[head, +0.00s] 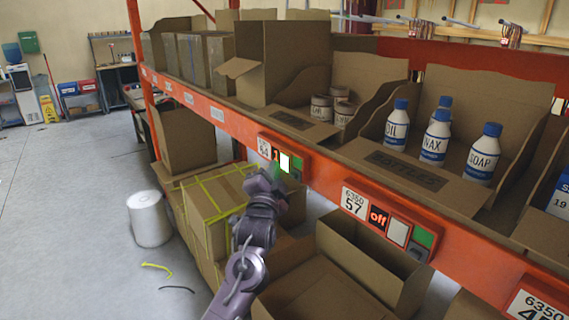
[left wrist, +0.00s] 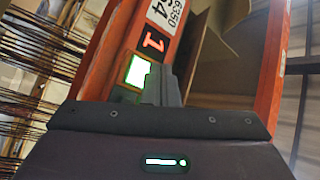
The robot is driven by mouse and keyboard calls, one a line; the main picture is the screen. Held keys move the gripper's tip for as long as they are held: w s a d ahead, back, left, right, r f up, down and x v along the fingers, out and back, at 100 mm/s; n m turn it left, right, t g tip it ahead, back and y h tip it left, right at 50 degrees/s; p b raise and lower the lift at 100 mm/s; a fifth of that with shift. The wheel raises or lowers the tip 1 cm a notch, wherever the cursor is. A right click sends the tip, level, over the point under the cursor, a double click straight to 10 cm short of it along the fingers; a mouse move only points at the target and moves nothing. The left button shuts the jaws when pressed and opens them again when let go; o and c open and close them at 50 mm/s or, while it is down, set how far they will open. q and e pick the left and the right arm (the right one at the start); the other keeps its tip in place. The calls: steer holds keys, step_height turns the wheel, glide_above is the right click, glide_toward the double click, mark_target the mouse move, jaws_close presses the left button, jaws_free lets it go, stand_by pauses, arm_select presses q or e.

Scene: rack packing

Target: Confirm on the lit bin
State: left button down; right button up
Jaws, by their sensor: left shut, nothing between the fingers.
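A pick module on the orange shelf beam has a red display (head: 275,154) reading 1. Beside it a button (head: 284,163) glows white with a green rim. In the left wrist view the lit button (left wrist: 137,72) sits below the red 1 (left wrist: 153,44) and the label ending in 64 (left wrist: 163,14). My left gripper (head: 279,178) is shut and empty, just below the lit button. In the left wrist view its shut fingertips (left wrist: 165,78) overlap the button's right edge; I cannot tell whether they touch it. My right gripper is not in view.
A second module, labelled 57, has a display (head: 378,217) reading off and an unlit white button (head: 398,231). Above the beam stand bottles in a cardboard bin (head: 415,180). Open boxes (head: 330,285) fill the shelf below.

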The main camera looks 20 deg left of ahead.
arm_select(q)
steer(key=shift+w, duration=0.1)
stand_by(0.4)
steer(key=shift+w+d, duration=0.25)
steer(key=shift+w, duration=0.05)
steer(key=shift+w+d, duration=0.2)
steer(key=shift+w, duration=0.15)
stand_by(0.7)
stand_by(0.3)
steer(key=shift+s+a+p, duration=0.4)
steer(key=shift+s+p, duration=0.15)
steer(key=shift+s, duration=0.2)
steer(key=s+a, duration=0.1)
steer(key=s+p, duration=0.1)
steer(key=s, duration=0.1)
steer(key=s+a, duration=0.1)
steer(key=shift+s+a, duration=0.15)
steer(key=shift+a, duration=0.15)
